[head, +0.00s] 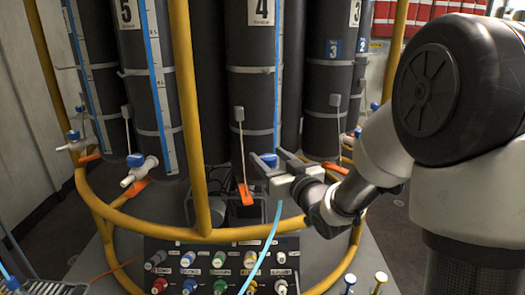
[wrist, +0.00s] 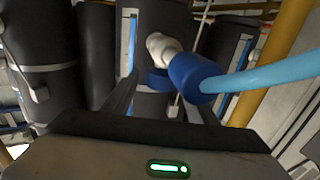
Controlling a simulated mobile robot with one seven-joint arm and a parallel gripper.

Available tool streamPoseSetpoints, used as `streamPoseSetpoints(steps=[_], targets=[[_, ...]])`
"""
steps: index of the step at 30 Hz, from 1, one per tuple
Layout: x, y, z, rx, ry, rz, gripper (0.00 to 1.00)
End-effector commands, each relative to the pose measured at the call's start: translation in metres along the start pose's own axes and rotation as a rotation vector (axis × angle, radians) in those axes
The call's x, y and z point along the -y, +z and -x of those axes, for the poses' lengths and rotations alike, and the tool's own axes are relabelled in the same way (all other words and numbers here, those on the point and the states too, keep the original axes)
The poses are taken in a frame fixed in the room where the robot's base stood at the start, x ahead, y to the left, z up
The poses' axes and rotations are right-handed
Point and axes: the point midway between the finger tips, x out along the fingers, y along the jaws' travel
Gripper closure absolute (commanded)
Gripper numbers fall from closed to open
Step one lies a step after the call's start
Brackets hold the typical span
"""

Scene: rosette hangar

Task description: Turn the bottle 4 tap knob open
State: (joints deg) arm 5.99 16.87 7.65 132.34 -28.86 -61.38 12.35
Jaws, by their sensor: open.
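Bottle 4 (head: 250,50) is a dark grey cylinder with a "4" label, standing in the middle of the rack. Its tap's blue knob (head: 269,158) shows at its lower front, between my gripper's fingertips. In the wrist view the tap has a white body (wrist: 160,48), a blue knob (wrist: 155,79) below it and a blue hose fitting (wrist: 192,76) with a light blue hose (wrist: 270,72). My gripper (head: 268,157) is open, its fingers on either side of the knob. Contact cannot be told. The knob's lower part is partly hidden.
A yellow tube frame (head: 190,110) surrounds the bottles, with an upright left of bottle 4. Bottle 5 (head: 133,60) stands left and bottle 3 (head: 325,85) right. An orange tag (head: 245,194) hangs near the tap. A panel of coloured connectors (head: 220,262) lies below.

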Motion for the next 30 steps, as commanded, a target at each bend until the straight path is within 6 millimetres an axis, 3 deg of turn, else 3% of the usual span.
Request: streamPoseSetpoints(steps=[14, 21, 30], targets=[[-0.0007, 0.0003, 0.0022, 0.0, 0.0, 0.0, 0.47], [-0.0007, 0.0001, 0.0021, 0.0, 0.0, 0.0, 0.88], [-0.0019, -0.0003, 0.0019, 0.001, -0.03, 0.0, 0.89]])
